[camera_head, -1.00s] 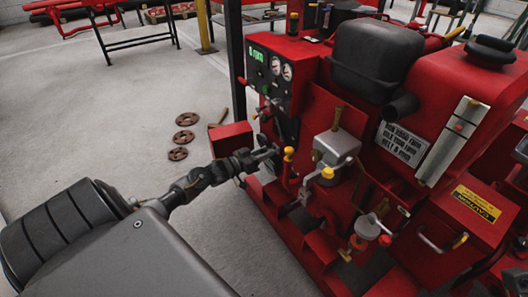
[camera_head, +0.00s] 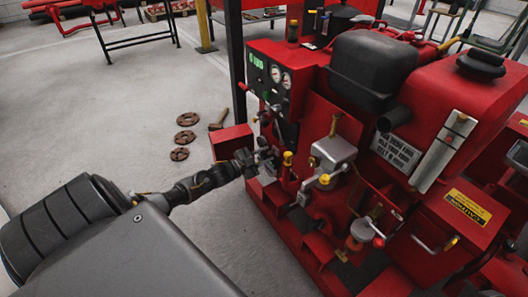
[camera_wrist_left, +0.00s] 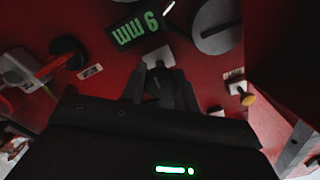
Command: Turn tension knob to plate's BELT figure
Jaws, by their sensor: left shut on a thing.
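My left gripper (camera_head: 262,160) reaches the lower front of the red pumpset (camera_head: 311,105). In the left wrist view its fingers (camera_wrist_left: 158,88) are shut around a small dark knob (camera_wrist_left: 160,84) on a red panel. The display (camera_head: 257,58) in the head view is blurred. A pale plate (camera_head: 397,153) with several lines of text is on the engine's side; its lowest line is too small to read surely. My right gripper is not in view.
A yellow knob (camera_wrist_left: 247,99) and a black knob (camera_wrist_left: 68,51) stand on the panel near the gripper. A grey metal box (camera_head: 334,152) with levers is to the right. Rusty discs (camera_head: 186,137) and a hammer (camera_head: 219,119) lie on the floor at left, with open floor around.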

